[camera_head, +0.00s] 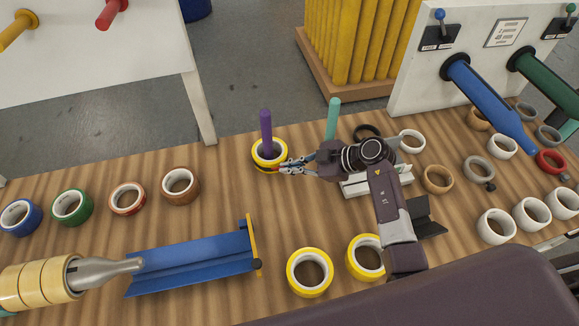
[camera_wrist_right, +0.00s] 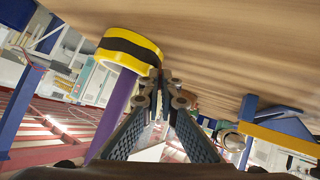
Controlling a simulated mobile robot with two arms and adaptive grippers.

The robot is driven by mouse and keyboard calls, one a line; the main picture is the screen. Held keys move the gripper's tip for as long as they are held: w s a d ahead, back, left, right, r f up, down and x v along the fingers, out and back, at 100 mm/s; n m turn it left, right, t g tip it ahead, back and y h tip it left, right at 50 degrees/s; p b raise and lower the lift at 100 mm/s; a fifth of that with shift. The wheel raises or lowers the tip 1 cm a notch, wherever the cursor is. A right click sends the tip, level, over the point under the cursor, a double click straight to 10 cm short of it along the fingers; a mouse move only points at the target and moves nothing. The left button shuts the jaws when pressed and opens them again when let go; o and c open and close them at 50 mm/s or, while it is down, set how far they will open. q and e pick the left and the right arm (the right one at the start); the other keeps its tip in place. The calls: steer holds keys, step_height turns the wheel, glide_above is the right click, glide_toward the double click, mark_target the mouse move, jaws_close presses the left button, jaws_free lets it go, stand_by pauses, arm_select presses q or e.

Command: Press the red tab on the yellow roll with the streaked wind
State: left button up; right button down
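A yellow roll (camera_head: 269,165) with a dark band around its side sits around the base of an upright purple peg (camera_head: 266,128). In the right wrist view the same roll (camera_wrist_right: 112,45) shows a broad black stripe on yellow, with the purple peg (camera_wrist_right: 117,108) through it. My right gripper (camera_head: 283,168) is low over the table, just right of this roll. Its fingertips (camera_wrist_right: 161,76) are together, with nothing seen between them. They are very close to the roll; I cannot tell if they touch. I cannot make out the red tab clearly. My left gripper is not in view.
Two more yellow rolls (camera_head: 310,272) (camera_head: 364,258) lie near the front. A blue trough (camera_head: 190,265) lies left of them. A teal peg (camera_head: 332,118) stands right of the purple one. Several coloured rolls (camera_head: 180,186) lie at left, and white rolls (camera_head: 497,226) at right.

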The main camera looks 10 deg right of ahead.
steer(key=shift+w, duration=1.1)
stand_by(0.6)
steer(key=c, duration=2.1)
jaws_free()
steer(key=v, duration=1.2)
